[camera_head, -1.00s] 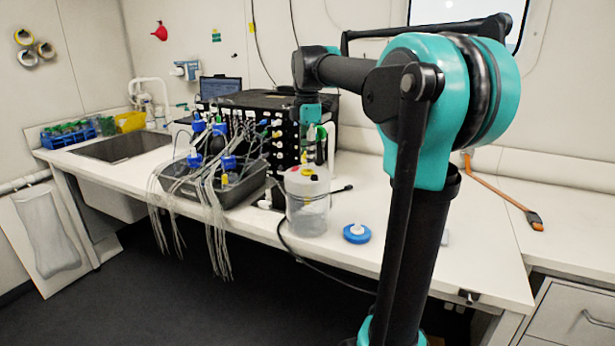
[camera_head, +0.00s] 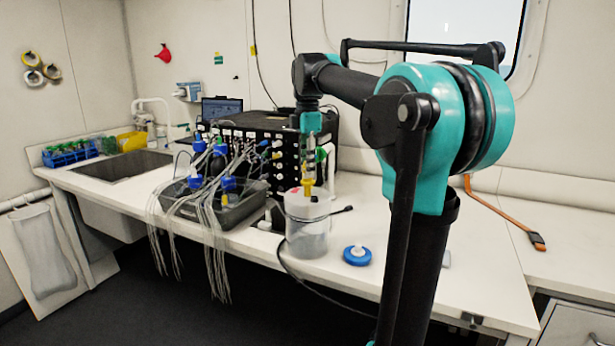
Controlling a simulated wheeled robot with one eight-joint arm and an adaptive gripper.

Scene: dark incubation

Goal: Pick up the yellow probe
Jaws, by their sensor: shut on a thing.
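The yellow probe (camera_head: 308,186) stands upright at the lid of a clear container (camera_head: 307,238) on the white bench. My gripper (camera_head: 309,167) points straight down from above and is shut on the probe's upper part. The probe's yellow lower part shows just below the fingers, over the lid. I cannot tell whether its tip is still inside the container.
A grey tray (camera_head: 238,213) with blue-capped bottles and many hanging tubes stands left of the container. A black rack unit (camera_head: 283,150) is behind it. A blue disc (camera_head: 357,256) lies to the right, with a black cable nearby. The bench's right side is mostly clear.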

